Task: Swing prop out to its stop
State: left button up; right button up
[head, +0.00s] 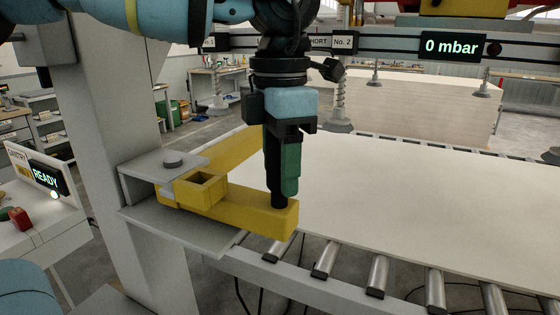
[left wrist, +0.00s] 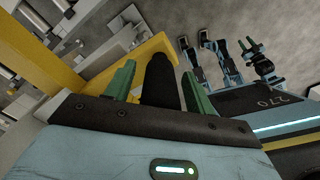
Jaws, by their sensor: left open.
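The yellow prop (head: 258,213) sits between two grey bracket plates on a grey post, with a round pin head on the upper plate. Its front arm reaches right, and a black upright grip (head: 279,190) stands near that arm's end. Another yellow bar runs toward the back. My left gripper (head: 284,180) points down at the grip, its green fingers open. In the left wrist view the black grip (left wrist: 160,80) shows between the two spread green fingers; contact cannot be told. What looks like my right gripper (left wrist: 250,46) is small at the upper right there; its opening is unclear.
A pale board (head: 400,215) lies on the roller conveyor (head: 375,275) right of the prop. A gauge (head: 453,46) reads 0 mbar. A panel (head: 47,178) reading READY stands at left. Suction cups (head: 340,115) hang behind, before a stack of boards (head: 430,105).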

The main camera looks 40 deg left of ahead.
pick_arm(q)
jog(key=shift+c, duration=0.4)
grip_shut()
